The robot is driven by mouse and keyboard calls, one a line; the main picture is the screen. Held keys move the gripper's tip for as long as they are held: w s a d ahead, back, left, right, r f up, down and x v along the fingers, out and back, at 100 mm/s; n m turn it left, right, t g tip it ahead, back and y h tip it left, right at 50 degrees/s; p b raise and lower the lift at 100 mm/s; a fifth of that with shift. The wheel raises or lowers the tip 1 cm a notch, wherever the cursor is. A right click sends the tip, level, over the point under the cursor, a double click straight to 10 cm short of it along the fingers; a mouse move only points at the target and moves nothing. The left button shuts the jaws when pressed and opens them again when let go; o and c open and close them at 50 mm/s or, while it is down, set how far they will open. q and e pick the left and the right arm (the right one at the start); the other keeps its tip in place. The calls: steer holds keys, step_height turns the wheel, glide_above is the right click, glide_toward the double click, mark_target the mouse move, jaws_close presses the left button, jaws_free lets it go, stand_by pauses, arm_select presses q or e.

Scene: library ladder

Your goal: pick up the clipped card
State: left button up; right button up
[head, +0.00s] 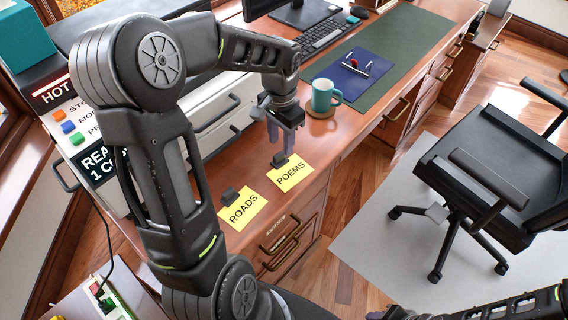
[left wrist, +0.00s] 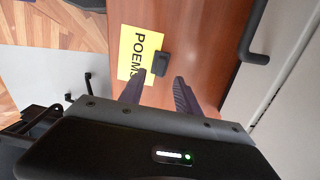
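Two yellow cards with black clips lie on the wooden desk top. The card reading POEMS (head: 291,176) has a black clip (head: 279,159) at its upper edge; the card reading ROADS (head: 243,212) lies to its left with its own clip (head: 230,193). My left gripper (head: 279,148) hangs just above the POEMS clip, fingers pointing down and apart, with nothing between them. In the left wrist view, the POEMS card (left wrist: 134,52) and its clip (left wrist: 161,62) show beyond the open fingertips (left wrist: 160,80).
A teal mug (head: 325,95) stands on a coaster close behind my left gripper. A black office chair (head: 490,180) stands to the right.

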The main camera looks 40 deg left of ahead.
mark_target(281, 153)
arm_select(q)
step_height(281, 153, down, 4)
steer(key=shift+s+f, duration=0.1)
stand_by(0.6)
jaws_close()
stand_by(0.4)
